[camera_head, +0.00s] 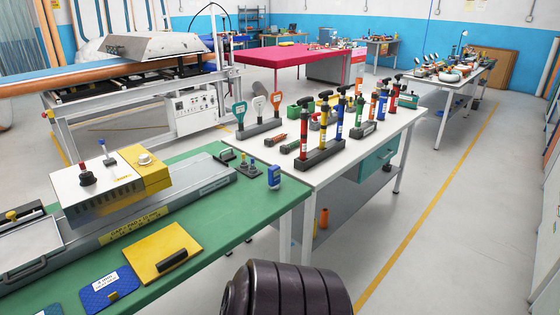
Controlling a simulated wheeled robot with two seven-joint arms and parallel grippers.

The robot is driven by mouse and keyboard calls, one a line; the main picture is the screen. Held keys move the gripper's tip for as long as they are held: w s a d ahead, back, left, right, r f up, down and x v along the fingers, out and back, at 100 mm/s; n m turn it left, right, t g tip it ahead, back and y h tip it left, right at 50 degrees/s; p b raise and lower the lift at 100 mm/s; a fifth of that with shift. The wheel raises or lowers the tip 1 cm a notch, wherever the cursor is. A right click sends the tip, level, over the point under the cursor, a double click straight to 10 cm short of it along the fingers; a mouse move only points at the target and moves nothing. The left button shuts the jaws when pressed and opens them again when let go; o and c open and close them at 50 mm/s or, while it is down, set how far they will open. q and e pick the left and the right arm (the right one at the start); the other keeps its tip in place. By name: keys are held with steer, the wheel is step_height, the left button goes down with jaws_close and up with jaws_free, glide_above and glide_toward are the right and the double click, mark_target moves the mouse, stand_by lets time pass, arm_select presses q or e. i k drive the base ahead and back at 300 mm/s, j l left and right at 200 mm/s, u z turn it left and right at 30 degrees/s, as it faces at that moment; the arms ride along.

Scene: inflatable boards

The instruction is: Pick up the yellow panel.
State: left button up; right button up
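A flat yellow panel (150,247) with a black handle on its lower right part lies on the green table (230,213). It sits near the table's front edge, to the right of a blue panel with a white label. Its top is uncovered and nothing touches its handle. Neither of my grippers shows in the head view.
The blue panel (98,295) lies beside the yellow one. Behind them stands a long grey machine (90,250) with a white and yellow box (148,176). A white table (335,168) with several hand pumps adjoins on the right. Open floor (440,240) lies further right.

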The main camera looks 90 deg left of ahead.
mark_target(154, 257)
steer(key=u, duration=3.7)
